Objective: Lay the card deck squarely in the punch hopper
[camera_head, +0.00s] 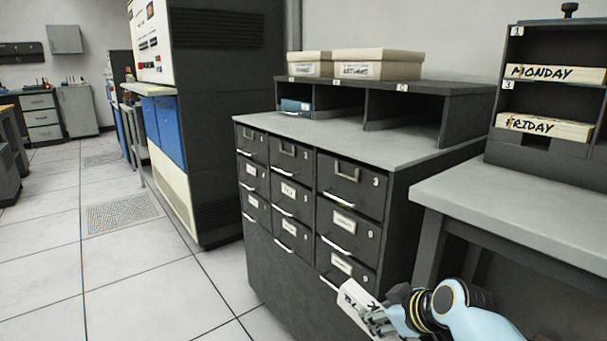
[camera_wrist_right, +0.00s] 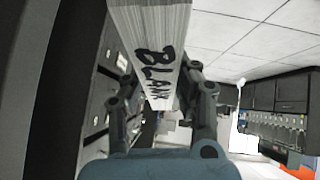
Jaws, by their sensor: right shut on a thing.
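My right gripper (camera_head: 374,311) is low at the bottom of the head view, in front of the dark drawer cabinet. It is shut on a pale card deck (camera_head: 353,298), which is tilted in this view. In the right wrist view the deck (camera_wrist_right: 148,35) sits between the two fingers and extends out of the top edge. Black lettering on its side reads "BLANK". I cannot pick out the punch hopper in either view. My left gripper is not in view.
The drawer cabinet (camera_head: 362,188) stands close to my right gripper, with a grey top and open cubbies. A grey table (camera_head: 520,205) is at right, with a dark rack (camera_head: 537,47) holding decks marked "MONDAY" (camera_head: 553,73) and "FRIDAY" (camera_head: 543,127). Tiled floor (camera_head: 150,290) is clear at left.

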